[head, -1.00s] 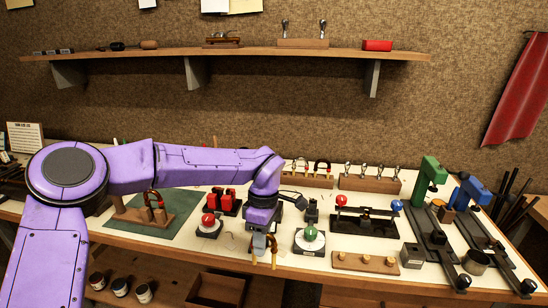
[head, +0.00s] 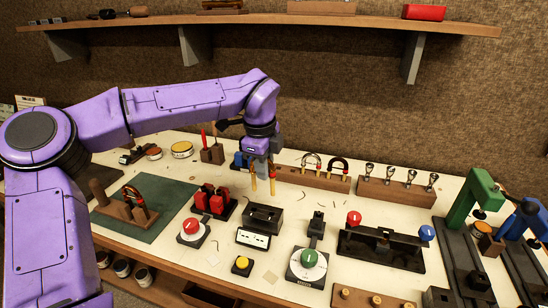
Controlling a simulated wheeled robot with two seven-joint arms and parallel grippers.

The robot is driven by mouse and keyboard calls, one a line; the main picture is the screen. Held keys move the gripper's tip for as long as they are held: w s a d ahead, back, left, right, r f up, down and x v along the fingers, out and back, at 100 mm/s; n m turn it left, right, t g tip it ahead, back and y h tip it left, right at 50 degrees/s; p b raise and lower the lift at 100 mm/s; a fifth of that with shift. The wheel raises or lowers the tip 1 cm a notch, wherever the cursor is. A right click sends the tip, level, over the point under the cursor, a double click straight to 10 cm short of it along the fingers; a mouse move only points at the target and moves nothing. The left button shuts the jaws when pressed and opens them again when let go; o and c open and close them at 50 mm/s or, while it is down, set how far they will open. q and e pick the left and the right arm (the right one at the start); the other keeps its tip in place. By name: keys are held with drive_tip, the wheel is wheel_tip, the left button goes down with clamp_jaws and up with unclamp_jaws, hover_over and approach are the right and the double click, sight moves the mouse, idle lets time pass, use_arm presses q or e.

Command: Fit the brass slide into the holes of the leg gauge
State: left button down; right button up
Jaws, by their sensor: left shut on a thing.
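My left gripper (head: 260,162) points down over the middle of the bench, shut on the brass slide. The slide's two brass legs (head: 273,186) hang down below the fingers; its upper part is hidden by the gripper. A black block (head: 263,217), which looks like the leg gauge, stands nearer the camera and below the slide in the picture. A white display panel (head: 254,239) is in front of it. The slide's legs appear apart from the block. The holes are too small to make out clearly. My right gripper is not in view.
Red blocks in a black holder (head: 212,201) and a red-knobbed device (head: 192,229) stand left. A green-knobbed dial (head: 308,261) and a black fixture (head: 380,247) stand right. Wooden racks (head: 310,178) are behind. A yellow button (head: 242,264) sits in front.

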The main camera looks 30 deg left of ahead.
use_arm(q)
drive_tip(key=shift+s+r+n, duration=0.3)
drive_tip(key=shift+w+f, duration=0.1)
drive_tip(key=shift+f, duration=0.05)
drive_tip(key=shift+f+b, duration=0.3)
drive_tip(key=shift+f, duration=0.15)
wheel_tip(320, 180, down, 5)
drive_tip(key=b, duration=0.4)
drive_tip(key=shift+b, duration=0.35)
drive_tip(key=shift+a+r, duration=0.1)
drive_tip(key=shift+b, duration=0.35)
idle(0.6)
drive_tip(key=shift+f+b, duration=2.55)
drive_tip(key=shift+f, duration=0.1)
